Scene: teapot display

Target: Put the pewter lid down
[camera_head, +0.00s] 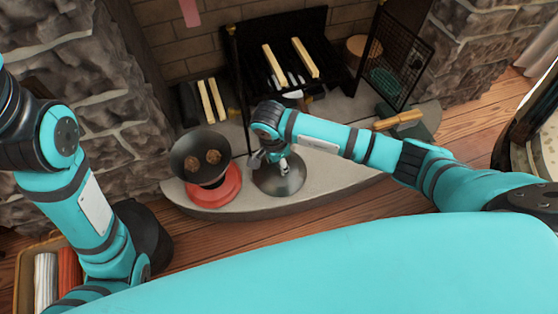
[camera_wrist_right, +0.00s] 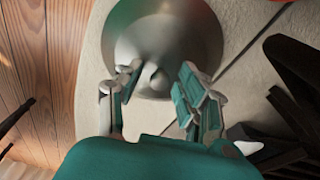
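The pewter lid (camera_head: 284,183) is a round, shiny grey disc on the pale hearth, right of the dark bowl. In the right wrist view, the lid (camera_wrist_right: 165,35) fills the top middle, with its knob (camera_wrist_right: 156,80) facing my gripper. My right gripper (camera_head: 271,160) is above the lid. In the wrist view its two fingers (camera_wrist_right: 160,70) are spread, one on each side of the knob, with gaps showing. The lid appears to rest on the stone; its underside is hidden. My left gripper is out of view.
A dark bowl (camera_head: 186,150) with brown lumps stands on a red base (camera_head: 218,190) close left of the lid. The fireplace grate (camera_head: 285,80) with pale bars is behind. A wooden-handled tool (camera_head: 398,121) lies to the right. Bare hearth (camera_head: 340,178) shows right of the lid.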

